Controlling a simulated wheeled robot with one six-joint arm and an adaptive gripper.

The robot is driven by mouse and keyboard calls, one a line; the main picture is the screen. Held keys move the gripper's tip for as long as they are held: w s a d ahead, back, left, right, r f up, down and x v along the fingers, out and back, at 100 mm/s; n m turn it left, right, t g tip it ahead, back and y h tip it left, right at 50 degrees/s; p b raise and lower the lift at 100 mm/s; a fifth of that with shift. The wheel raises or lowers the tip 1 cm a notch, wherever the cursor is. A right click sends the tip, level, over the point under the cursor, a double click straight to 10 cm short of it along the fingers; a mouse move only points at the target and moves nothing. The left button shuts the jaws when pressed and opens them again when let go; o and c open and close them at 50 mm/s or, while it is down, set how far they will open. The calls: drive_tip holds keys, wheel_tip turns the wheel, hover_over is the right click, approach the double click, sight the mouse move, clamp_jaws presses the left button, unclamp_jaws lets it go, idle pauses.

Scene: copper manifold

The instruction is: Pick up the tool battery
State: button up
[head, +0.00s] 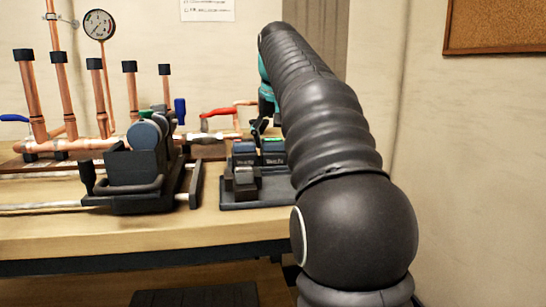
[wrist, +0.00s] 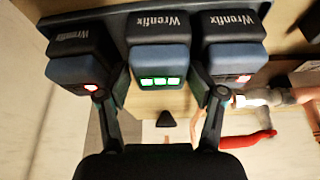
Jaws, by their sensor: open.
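Several dark Wrenfix tool batteries sit on a black holder (head: 228,200) on the bench. In the wrist view, the middle battery (wrist: 160,64) shows green lights; the left battery (wrist: 80,58) and right battery (wrist: 234,50) each show a red light. In the head view, the green-lit battery (head: 273,151) stands at the back right of the holder, partly close to my arm. My gripper (wrist: 163,76) is open, with one finger on each side of the green-lit battery; contact cannot be told. My arm hides much of the gripper in the head view.
A black clamp fixture (head: 135,170) stands left of the holder. Copper pipes and a pressure gauge (head: 99,24) rise behind it. A red-handled valve (wrist: 250,138) and copper pipe lie close to the right finger in the wrist view. The front bench edge (head: 150,238) is clear.

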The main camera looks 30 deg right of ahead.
sight(272, 138)
drive_tip(key=shift+r, duration=0.1)
drive_tip(key=c, duration=0.9)
drive_tip(key=shift+r, duration=0.15)
drive_tip(key=shift+r, duration=0.25)
wheel_tip(272, 138, up, 4)
drive_tip(key=shift+f+p, duration=0.2)
drive_tip(key=shift+p, duration=0.9)
drive_tip(key=s+d+r, duration=0.1)
drive_tip(key=s+r, duration=0.1)
drive_tip(key=s, duration=0.1)
drive_tip(key=s+d+r, duration=0.1)
drive_tip(key=s+r, duration=0.1)
drive_tip(key=s, duration=0.2)
drive_tip(key=s+d+r, duration=0.2)
drive_tip(key=s, duration=0.2)
drive_tip(key=shift+r, duration=0.35)
drive_tip(key=shift+d, duration=0.15)
